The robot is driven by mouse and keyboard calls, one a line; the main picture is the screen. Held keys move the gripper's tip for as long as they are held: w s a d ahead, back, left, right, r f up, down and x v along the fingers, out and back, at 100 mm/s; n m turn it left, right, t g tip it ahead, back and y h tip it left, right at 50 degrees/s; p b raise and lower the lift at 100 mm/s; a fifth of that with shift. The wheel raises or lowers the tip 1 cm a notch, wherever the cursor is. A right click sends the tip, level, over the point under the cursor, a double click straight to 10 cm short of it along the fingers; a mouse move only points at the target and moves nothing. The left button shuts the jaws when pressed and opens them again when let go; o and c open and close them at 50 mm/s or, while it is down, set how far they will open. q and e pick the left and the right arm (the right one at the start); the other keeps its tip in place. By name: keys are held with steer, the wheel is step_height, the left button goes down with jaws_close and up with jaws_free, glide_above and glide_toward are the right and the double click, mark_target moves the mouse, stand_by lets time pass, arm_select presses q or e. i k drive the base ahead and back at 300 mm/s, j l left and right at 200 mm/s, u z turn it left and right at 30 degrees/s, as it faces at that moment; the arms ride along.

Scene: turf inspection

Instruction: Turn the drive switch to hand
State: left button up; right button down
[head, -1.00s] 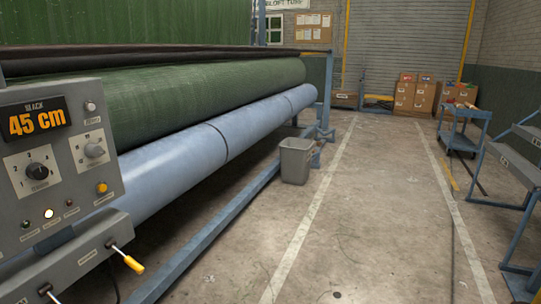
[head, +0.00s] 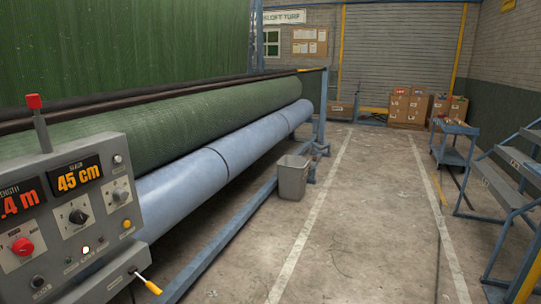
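A grey control panel (head: 150,206) stands at the left in the head view. It carries a black rotary knob (head: 78,216), a grey rotary knob (head: 119,195) and a red knob (head: 22,246). Their labels are too small to read, so I cannot tell which one is the drive switch. A yellow-handled lever (head: 151,286) sticks out below the panel. Neither of my grippers is in view.
A green turf roll (head: 200,120) and blue roller (head: 195,173) run behind the panel. A grey bin (head: 292,179) stands beside the frame. A blue cart (head: 453,140) and steps (head: 500,185) are at the right. The marked aisle floor (head: 370,200) is clear.

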mark_target(23, 248)
steer(key=u, duration=1.35)
